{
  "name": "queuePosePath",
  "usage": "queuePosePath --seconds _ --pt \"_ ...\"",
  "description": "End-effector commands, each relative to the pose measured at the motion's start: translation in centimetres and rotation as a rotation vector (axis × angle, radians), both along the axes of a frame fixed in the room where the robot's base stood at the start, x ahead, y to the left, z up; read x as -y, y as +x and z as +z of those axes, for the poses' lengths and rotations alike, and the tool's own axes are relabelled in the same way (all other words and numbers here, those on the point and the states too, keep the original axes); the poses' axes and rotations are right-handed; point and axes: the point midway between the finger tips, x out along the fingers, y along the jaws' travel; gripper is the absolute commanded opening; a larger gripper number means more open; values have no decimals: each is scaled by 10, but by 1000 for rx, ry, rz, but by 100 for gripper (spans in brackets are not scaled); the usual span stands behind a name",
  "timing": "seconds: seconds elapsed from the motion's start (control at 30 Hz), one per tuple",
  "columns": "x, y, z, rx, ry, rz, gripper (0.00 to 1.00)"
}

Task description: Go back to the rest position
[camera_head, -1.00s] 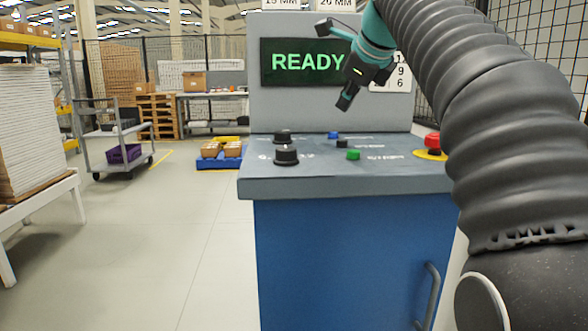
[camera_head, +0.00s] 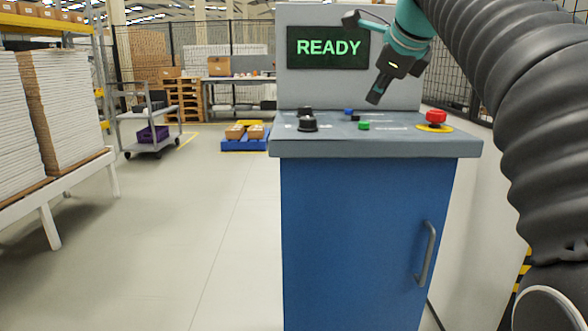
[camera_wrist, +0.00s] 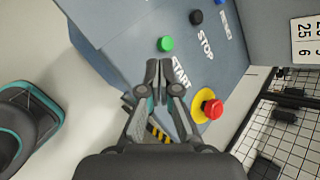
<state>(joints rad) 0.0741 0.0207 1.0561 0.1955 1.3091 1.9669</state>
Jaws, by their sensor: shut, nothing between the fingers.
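My gripper (camera_head: 376,98) is shut and empty, in the air in front of the control panel's upright face. In the wrist view, my gripper (camera_wrist: 159,64) has its fingertips together and shows over the panel, below the green button (camera_wrist: 165,44) and near the START label. The blue control cabinet (camera_head: 365,235) stands ahead with a grey top. The screen (camera_head: 328,47) reads READY. The green button also shows in the head view (camera_head: 364,125). The red stop button (camera_head: 436,117) sits on a yellow disc at the right, apart from my gripper.
Black knobs (camera_head: 307,123) stand on the panel's left part. A rack of stacked white boards (camera_head: 70,110) is at the left, with a grey cart (camera_head: 150,120) behind it. A blue pallet with boxes (camera_head: 245,145) lies further back. The floor between is clear.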

Motion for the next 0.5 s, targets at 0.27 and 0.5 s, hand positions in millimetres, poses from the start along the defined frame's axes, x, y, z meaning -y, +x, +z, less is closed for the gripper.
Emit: queuePosePath --seconds 0.27,0.5 --pt "-1 -27 -28 -5 -164 151 0" --pt "-1 -72 -79 -15 -407 397 0"
